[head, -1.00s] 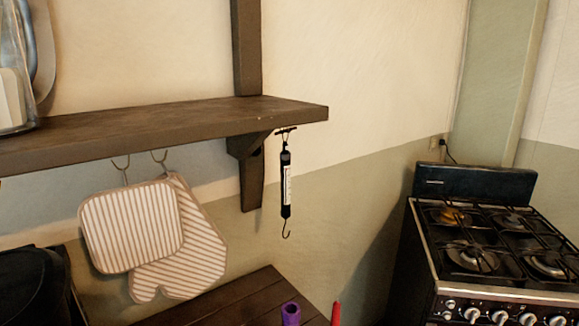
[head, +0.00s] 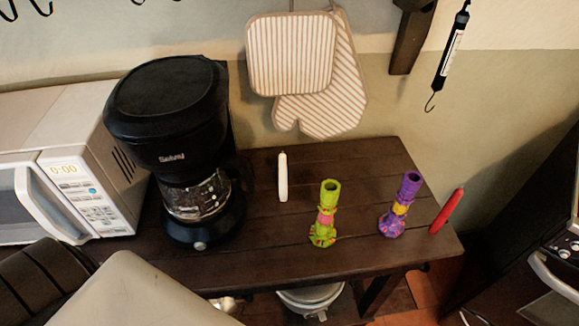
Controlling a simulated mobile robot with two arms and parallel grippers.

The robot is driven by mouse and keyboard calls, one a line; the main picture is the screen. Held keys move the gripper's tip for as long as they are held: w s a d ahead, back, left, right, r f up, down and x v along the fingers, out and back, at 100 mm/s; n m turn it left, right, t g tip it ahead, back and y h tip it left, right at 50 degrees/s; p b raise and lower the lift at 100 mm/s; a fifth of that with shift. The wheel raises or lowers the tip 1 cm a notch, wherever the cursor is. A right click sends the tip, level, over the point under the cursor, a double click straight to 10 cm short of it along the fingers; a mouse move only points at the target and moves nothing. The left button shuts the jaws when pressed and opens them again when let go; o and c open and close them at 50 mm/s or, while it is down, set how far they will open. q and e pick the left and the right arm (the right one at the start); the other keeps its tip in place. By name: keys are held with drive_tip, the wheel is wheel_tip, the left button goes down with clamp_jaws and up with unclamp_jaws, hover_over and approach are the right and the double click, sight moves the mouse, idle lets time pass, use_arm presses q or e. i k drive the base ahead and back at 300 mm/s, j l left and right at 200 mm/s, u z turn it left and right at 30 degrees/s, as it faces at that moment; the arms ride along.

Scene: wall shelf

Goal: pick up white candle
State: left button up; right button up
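The white candle (head: 283,177) stands upright on the dark wooden table (head: 270,257), just right of the black coffee maker (head: 178,135). Nothing covers it in the head view. Neither of my grippers shows in the head view.
A green candle holder (head: 325,212), a purple one (head: 401,206) and a red candle (head: 447,211) stand to the right on the table. A white microwave (head: 75,165) is at the left. Striped oven mitts (head: 320,75) hang behind. The table's front middle is clear.

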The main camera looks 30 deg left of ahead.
sight(282, 158)
drive_tip(key=k+j, duration=0.25)
drive_tip(key=j, duration=0.15)
drive_tip(key=k+j, duration=0.25)
drive_tip(key=j, duration=0.15)
drive_tip(key=k+j, duration=0.25)
drive_tip(key=j, duration=0.15)
drive_tip(key=k+j+u, duration=0.1)
drive_tip(key=j, duration=0.3)
drive_tip(key=k, duration=0.1)
